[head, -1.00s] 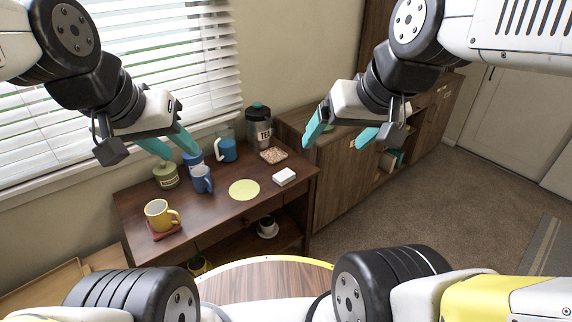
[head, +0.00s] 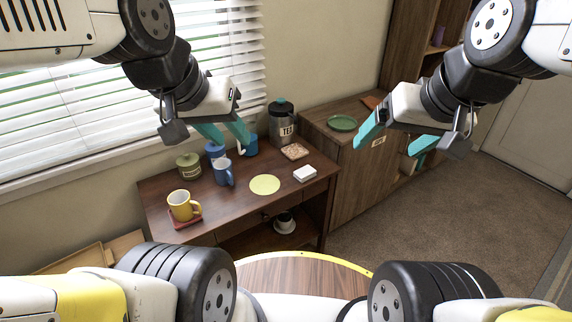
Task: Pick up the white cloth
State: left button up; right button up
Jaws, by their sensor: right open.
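A small white folded block, which looks like the white cloth (head: 305,173), lies on the right part of the dark wooden desk (head: 240,205). It is beside a round yellow-green mat (head: 265,185). My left gripper (head: 235,141) is open and empty, with its teal fingers apart. In the picture it is up and left of the cloth, in front of the blue items at the back of the desk. My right gripper (head: 392,144) is open and empty, up and right of the cloth, in front of the wooden cabinet. Neither gripper touches the cloth.
The desk also holds a yellow mug (head: 181,206) on a red coaster, a blue mug (head: 223,174), a green canister (head: 189,168), a tea canister (head: 282,124) and a tan coaster (head: 295,151). A green plate (head: 342,123) sits on the cabinet (head: 350,180). The desk's front edge looks clear.

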aim_at(303, 174)
jog(key=i+l+u, duration=0.3)
jog(key=l+u, duration=0.3)
jog(key=i+l+u, duration=0.15)
jog(key=l+u, duration=0.15)
jog(key=i+l+u, duration=0.1)
jog(key=l+u, duration=0.2)
jog(key=l, duration=0.1)
